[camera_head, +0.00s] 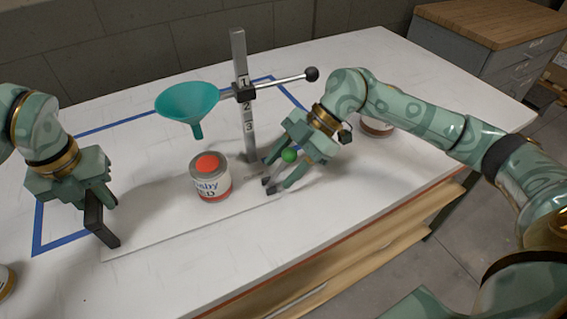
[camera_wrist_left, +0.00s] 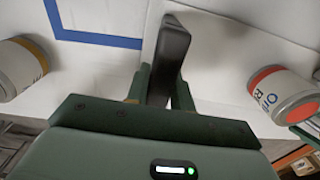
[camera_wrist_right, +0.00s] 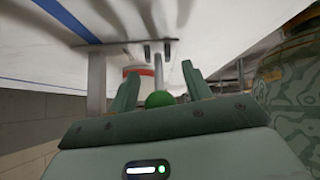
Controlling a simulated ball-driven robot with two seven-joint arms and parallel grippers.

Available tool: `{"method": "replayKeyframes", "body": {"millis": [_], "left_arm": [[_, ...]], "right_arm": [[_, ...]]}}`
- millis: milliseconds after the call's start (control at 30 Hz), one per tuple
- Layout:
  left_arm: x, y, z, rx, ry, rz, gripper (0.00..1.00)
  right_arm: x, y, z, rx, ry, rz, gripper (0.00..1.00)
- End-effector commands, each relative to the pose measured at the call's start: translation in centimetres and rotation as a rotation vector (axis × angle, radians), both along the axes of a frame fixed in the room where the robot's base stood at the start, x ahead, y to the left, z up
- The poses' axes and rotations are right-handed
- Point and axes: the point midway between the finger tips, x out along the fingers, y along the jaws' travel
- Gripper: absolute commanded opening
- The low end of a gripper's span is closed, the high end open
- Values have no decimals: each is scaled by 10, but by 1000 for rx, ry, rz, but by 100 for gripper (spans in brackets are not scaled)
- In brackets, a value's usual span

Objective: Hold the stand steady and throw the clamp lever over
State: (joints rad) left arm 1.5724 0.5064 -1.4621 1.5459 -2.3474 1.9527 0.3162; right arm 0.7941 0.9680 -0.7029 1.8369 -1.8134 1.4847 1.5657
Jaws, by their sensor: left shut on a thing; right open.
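The stand has a pale base plate (camera_head: 150,238), an upright post (camera_head: 241,75) marked 1, 2, 3, and a black handle (camera_head: 100,220) at its left end. My left gripper (camera_head: 97,198) is shut on this handle, which also shows between the fingers in the left wrist view (camera_wrist_left: 168,60). A lever with a green knob (camera_head: 289,155) stands by the plate's right end, its rod running down to small dark brackets. In the right wrist view the green knob (camera_wrist_right: 160,99) is between the fingers. My right gripper (camera_head: 287,170) is open around the lever; contact is unclear.
A teal funnel (camera_head: 187,102) hangs from the post over a red-topped can (camera_head: 210,180). A rod with a black ball (camera_head: 312,74) sticks out right from the post. Another can (camera_head: 376,127) is partly behind my right arm; one more (camera_head: 6,281) is at lower left.

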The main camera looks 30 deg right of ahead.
Motion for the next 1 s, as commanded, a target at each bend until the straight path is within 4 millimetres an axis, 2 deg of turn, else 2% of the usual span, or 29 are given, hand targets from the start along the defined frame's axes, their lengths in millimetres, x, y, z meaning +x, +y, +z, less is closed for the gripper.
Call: {"method": "replayKeyframes", "body": {"millis": [167, 400, 600, 967, 1000], "left_arm": [[0, -1, 0, -2, -1, -2, 0], [0, -1, 0, -2, 0, -4, 0], [-1, -2, 0, -2, 0, -4, 0], [-1, -2, 0, -2, 0, -4, 0], [-1, -2, 0, -2, 0, -4, 29]], "right_arm": [[1, -14, 14, -2, -2, -4, 49], [0, -55, 53, -4, -3, -4, 49], [-1, -78, 77, -3, -1, -2, 49], [-1, -85, 84, -1, 1, -1, 49], [-1, -85, 84, -1, 1, -1, 49]]}}
